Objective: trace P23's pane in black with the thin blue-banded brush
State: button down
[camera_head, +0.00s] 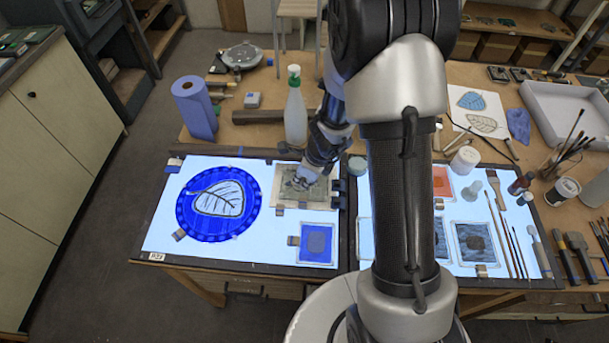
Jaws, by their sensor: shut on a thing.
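A round deep-blue glass pane (184,220) lies on the left lit panel, with a pale leaf shape outlined in dark lines inside it. A small white label (157,257) is on the panel's front left edge; its text is too small to read surely. My gripper (303,179) is shut, low over a greyish square piece (318,196) right of the round pane. What it holds is too small and hidden to make out, so I cannot tell its band colour or whether its tip touches.
A white bottle (295,110) and a blue paper roll (194,108) stand behind the panel. A small blue pane (316,243) lies at its front right.

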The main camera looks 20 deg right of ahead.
dwell(0.4)
jog(key=shift+f+b, duration=0.25)
jog(key=shift+b, duration=0.1)
jog(key=shift+f, duration=0.25)
dwell(0.3)
